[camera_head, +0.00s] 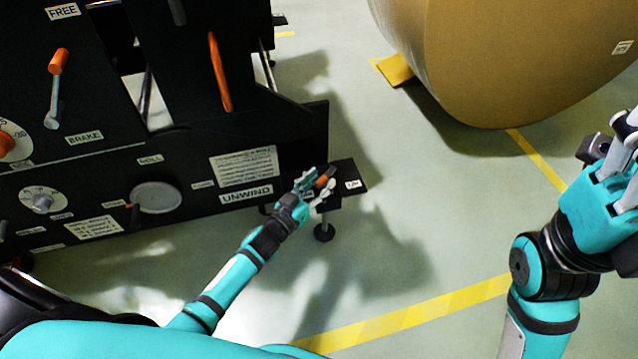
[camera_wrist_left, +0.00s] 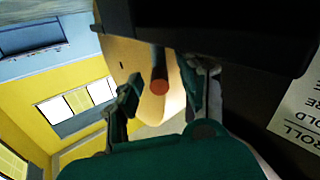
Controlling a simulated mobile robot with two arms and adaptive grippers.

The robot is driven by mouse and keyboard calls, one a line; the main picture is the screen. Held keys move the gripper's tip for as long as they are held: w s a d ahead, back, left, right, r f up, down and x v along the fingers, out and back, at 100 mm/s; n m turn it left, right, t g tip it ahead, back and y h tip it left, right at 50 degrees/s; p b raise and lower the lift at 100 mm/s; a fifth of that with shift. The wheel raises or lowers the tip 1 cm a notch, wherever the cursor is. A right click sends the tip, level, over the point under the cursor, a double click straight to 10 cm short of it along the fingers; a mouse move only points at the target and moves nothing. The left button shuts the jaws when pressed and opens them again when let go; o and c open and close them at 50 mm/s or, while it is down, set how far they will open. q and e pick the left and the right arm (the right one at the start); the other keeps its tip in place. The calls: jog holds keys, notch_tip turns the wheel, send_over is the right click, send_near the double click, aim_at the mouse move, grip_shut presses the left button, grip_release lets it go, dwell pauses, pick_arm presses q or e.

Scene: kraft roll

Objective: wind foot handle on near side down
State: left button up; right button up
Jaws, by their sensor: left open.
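The foot handle (camera_head: 322,181) is a small orange-tipped grip beside the black bracket (camera_head: 352,176) at the near corner of the unwind stand. Below the bracket, a round black foot (camera_head: 324,232) hangs on a thin stem. My left gripper (camera_head: 318,187) is open at the handle. In the left wrist view, the handle's round orange end (camera_wrist_left: 159,87) lies between the open fingers (camera_wrist_left: 166,95); contact cannot be told. My right gripper (camera_head: 628,150) is at the right edge, partly cut off, away from the stand.
The black unwind stand (camera_head: 110,178) fills the left, with a brake lever (camera_head: 56,85), an orange bar (camera_head: 219,72) and a round knob (camera_head: 156,197). A large kraft roll (camera_head: 510,60) rests against a yellow chock (camera_head: 394,69). Floor right of the foot is clear.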

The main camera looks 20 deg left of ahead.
pick_arm(q)
jog(key=shift+c, duration=0.5)
grip_shut()
